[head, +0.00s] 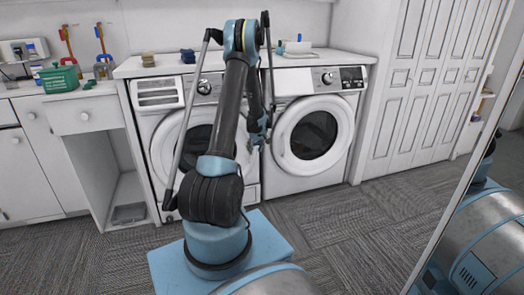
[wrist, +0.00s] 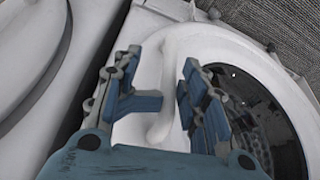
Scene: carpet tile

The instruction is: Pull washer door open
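Two white front-loading machines stand side by side. The right machine (head: 308,82) has a round door (head: 313,135) with a white ring and dark glass, and it looks shut. The door also shows in the wrist view (wrist: 225,46). My gripper (head: 260,135) is at the left edge of this door. In the wrist view, my gripper (wrist: 163,78) has its blue-grey fingers apart, with a white curved handle (wrist: 166,78) between them. The right finger overlaps the dark glass. I cannot tell whether either finger touches the handle.
The left machine (head: 160,125) is partly hidden behind my arm. A countertop (head: 285,60) runs above both machines. A green basket (head: 60,79) stands on the left cabinet. White folding doors (head: 425,85) are at the right. The carpet (head: 340,225) before the right machine is clear.

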